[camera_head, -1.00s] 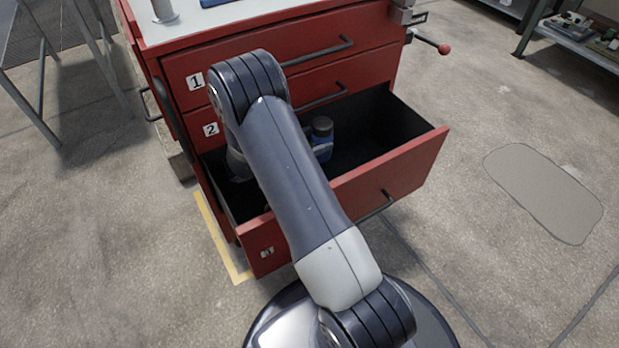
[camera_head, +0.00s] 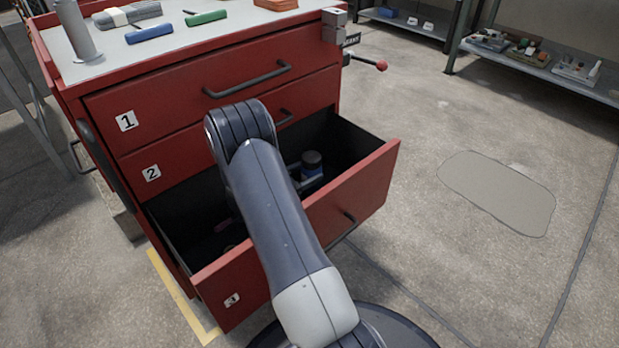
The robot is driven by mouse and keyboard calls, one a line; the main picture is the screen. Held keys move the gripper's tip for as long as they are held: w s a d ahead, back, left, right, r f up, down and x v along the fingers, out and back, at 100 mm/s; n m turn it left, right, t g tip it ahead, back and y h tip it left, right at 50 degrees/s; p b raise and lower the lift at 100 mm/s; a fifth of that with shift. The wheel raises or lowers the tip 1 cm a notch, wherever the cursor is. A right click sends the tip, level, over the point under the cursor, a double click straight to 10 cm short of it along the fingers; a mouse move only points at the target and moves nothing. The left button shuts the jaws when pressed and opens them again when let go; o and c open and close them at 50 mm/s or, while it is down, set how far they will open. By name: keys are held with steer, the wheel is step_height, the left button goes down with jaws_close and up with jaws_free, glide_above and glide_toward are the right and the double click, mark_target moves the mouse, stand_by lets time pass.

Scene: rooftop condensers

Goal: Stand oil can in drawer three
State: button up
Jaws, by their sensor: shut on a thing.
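Drawer three (camera_head: 232,300), the lowest red drawer with a 3 on its front, is pulled open.
Drawers one (camera_head: 127,121) and two (camera_head: 152,173) are shut above. Small dark and reddish items (camera_head: 226,224) lie in the drawer's left part. The cabinet top (camera_head: 115,55) bears a grey cylinder, blue and green tools. Shelves (camera_head: 540,65) stand far right; floor at right is clear.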

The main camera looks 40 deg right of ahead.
steer(key=shift+d+f, duration=0.45)
steer(key=shift+f, duration=0.25)
steer(key=shift+r, duration=0.1)
